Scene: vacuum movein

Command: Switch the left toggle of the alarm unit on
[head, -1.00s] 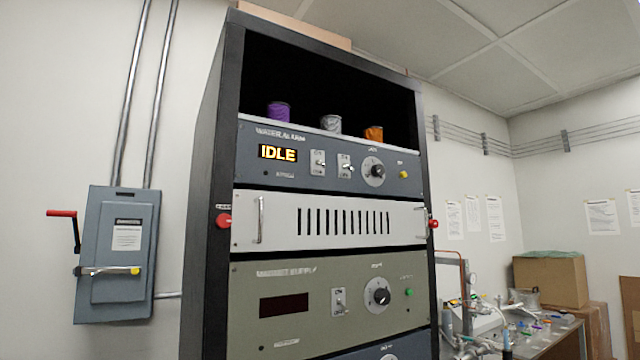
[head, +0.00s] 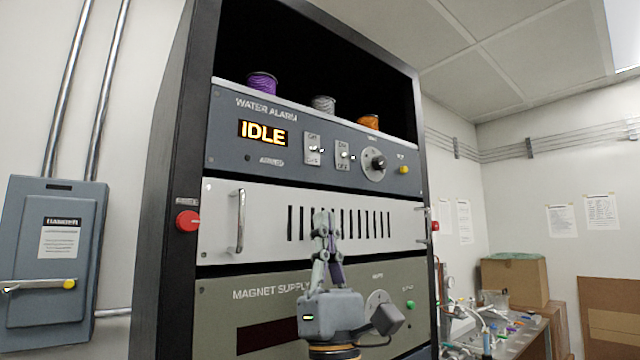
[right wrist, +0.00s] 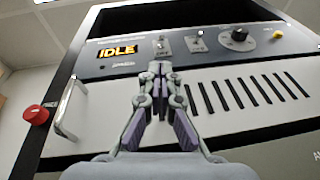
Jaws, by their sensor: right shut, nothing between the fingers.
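The water alarm unit (head: 222,140) is the blue-grey panel near the top of the rack, and its display reads IDLE. Its left toggle (head: 313,149) is a small lever on a light plate right of the display; I cannot tell its position for sure. The right toggle (head: 344,155) is beside it. Both also show in the right wrist view, the left toggle (right wrist: 162,46) just beyond my fingertips. My right gripper (head: 323,222) is shut and empty, pointing up in front of the white vented panel, below the left toggle and apart from it. My left gripper is not in view.
The alarm panel also has a round knob (head: 374,163) and a yellow button (head: 403,170). Below are a white vented panel (head: 270,215) with handles and the magnet supply (head: 225,310). A red knob (head: 187,221) sits on the rack's left post. Spools stand on the shelf above.

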